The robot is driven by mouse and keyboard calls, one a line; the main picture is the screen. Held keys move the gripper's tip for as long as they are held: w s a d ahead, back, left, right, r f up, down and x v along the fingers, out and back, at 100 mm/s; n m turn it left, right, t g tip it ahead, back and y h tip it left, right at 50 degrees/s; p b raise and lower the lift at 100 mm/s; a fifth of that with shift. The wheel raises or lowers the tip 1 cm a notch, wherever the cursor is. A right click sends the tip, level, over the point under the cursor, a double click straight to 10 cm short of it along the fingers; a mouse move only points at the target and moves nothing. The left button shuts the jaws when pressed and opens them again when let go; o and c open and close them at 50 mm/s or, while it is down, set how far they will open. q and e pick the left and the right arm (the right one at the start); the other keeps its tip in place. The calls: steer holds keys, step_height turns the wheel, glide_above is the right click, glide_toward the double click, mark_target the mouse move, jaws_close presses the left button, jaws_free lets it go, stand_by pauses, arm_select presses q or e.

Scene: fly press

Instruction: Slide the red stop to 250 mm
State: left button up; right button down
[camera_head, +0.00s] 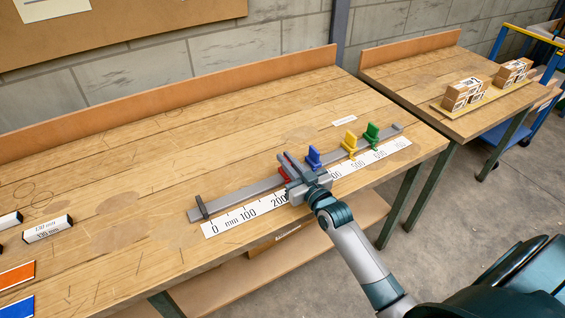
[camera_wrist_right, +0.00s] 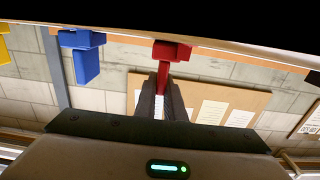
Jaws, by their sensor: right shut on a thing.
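The red stop (camera_head: 284,174) sits on the grey rail (camera_head: 240,199), mostly hidden behind my right gripper (camera_head: 290,168). The white scale (camera_head: 233,221) runs along the front of the rail, and the stop is a little past the 200 mark; my gripper covers the marks just beyond it. In the right wrist view the red stop (camera_wrist_right: 168,58) hangs between the two dark fingertips of my right gripper (camera_wrist_right: 162,92), which is shut on it. My left gripper is not in view.
A blue stop (camera_head: 314,157) stands just right of the red one, with yellow (camera_head: 349,142) and green (camera_head: 371,134) stops farther along. A block marked 130 mm (camera_head: 48,229) lies at the left.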

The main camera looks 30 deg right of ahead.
steer(key=c, duration=1.8)
jaws_free()
steer(key=shift+c, duration=0.2)
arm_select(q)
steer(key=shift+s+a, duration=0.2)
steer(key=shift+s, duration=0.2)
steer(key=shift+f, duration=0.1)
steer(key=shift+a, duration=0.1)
arm_select(e)
steer(key=shift+s, duration=0.15)
